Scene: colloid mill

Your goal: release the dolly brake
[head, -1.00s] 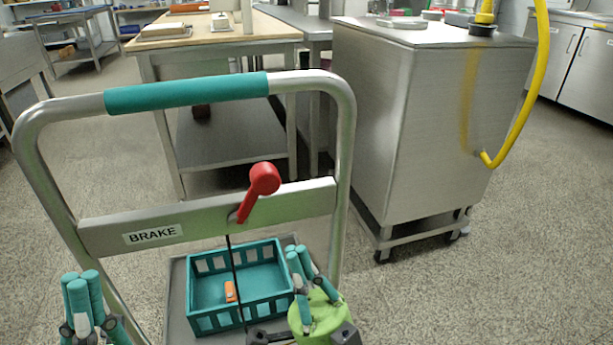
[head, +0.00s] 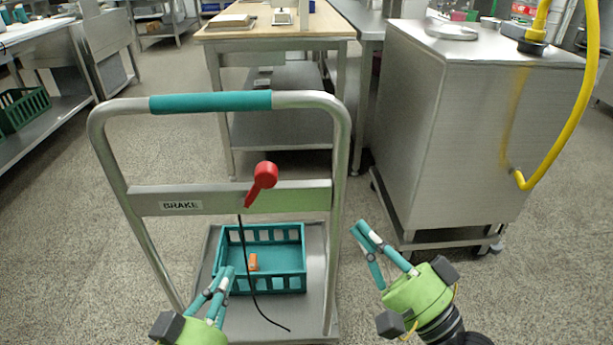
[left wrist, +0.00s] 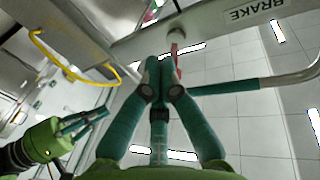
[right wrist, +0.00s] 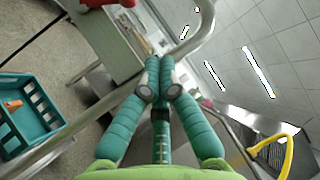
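The dolly (head: 145,240) stands in front of me, with a teal grip on its handle and a crossbar labelled BRAKE (head: 181,205). The red brake lever (head: 262,178) is pivoted on the crossbar, its round knob up and to the right; a black cable hangs below. Its red shows at the top left of the right wrist view (right wrist: 98,3). My left gripper (head: 228,270) is shut and empty, low, below the lever. My right gripper (head: 358,228) is shut and empty, to the right of the dolly's right upright. Neither appears to touch the lever.
A teal basket (head: 232,284) holding a small orange item (head: 253,262) sits on the dolly deck. A steel cabinet on wheels (head: 450,130) with a yellow hose (head: 565,135) stands at the right. A wood-topped table (head: 222,32) is behind the dolly. Floor at the left is clear.

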